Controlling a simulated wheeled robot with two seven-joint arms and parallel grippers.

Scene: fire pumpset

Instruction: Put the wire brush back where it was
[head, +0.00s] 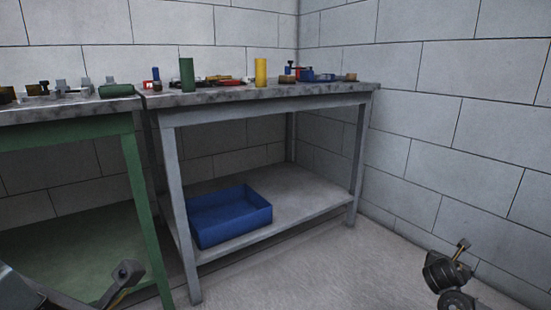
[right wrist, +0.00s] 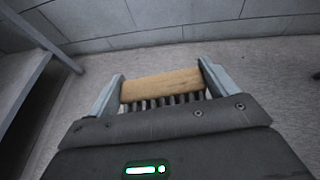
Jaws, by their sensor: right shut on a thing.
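The wire brush, with a tan wooden back (right wrist: 160,85) and dark bristles, is in the right wrist view. My right gripper (right wrist: 161,72) is shut on it, with one grey finger at each end of the wood. The bristles face the gripper body. The brush is held over the grey floor, away from the bench. In the head view, part of my right arm shows low at the right; the brush cannot be made out clearly there. Part of my left arm shows at the lower left, and its jaws cannot be made out.
A grey workbench (head: 270,95) carries a green cylinder (head: 187,75), a yellow cylinder (head: 261,72) and small tools. A blue open bin (head: 235,222) sits on its lower shelf (head: 310,192). A green bench (head: 70,132) adjoins it at left. Block walls close the back and right.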

